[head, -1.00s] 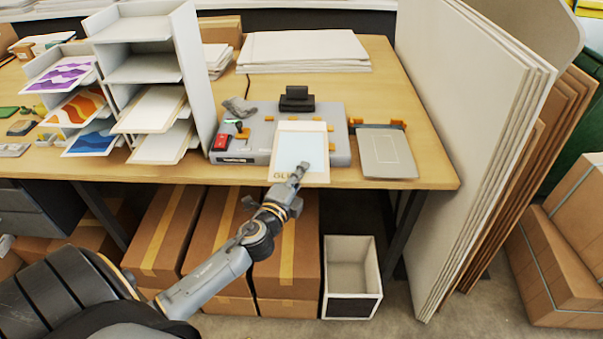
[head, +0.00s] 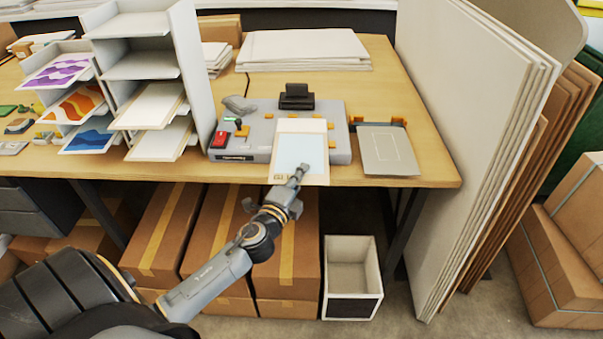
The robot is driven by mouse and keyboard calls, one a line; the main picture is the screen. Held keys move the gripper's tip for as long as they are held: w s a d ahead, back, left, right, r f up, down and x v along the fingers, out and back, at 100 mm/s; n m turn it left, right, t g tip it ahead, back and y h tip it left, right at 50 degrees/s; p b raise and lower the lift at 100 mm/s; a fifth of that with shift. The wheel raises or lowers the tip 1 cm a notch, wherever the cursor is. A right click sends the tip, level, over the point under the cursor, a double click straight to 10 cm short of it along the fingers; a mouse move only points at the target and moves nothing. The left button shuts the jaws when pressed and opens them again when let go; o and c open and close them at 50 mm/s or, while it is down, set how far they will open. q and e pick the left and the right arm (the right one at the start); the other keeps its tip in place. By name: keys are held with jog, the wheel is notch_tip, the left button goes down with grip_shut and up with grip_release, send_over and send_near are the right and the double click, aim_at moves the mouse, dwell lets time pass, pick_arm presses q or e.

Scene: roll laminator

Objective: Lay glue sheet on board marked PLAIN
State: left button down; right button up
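The glue sheet (head: 292,151) is a pale blue panel with a cream border and partly hidden lettering starting "GL" on its near edge. My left gripper (head: 301,172) reaches it from below and appears shut on its near edge. The sheet covers the front right part of the grey laminator (head: 340,146) in the head view; whether it touches the machine I cannot tell. No PLAIN mark is readable. Cream-edged boards lie in the white rack, on an upper shelf (head: 150,106) and a lower shelf (head: 163,140). My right gripper is out of view.
A grey plate (head: 388,152) with orange clips lies right of the laminator. The white rack (head: 192,60) stands left of it, with colourful prints (head: 75,103) further left. White sheets (head: 303,50) lie at the back. Large panels (head: 470,130) lean against the table's right side.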

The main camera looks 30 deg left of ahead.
pick_arm(q)
jog(key=shift+f, duration=0.1)
jog(key=c, duration=1.4)
grip_release()
jog(key=shift+c, duration=0.2)
jog(key=shift+s, duration=0.1)
jog(key=s+d, duration=0.1)
jog(key=s, duration=1)
jog(key=shift+s+d, duration=0.35)
jog(key=shift+s, duration=0.05)
jog(key=shift+f, duration=0.1)
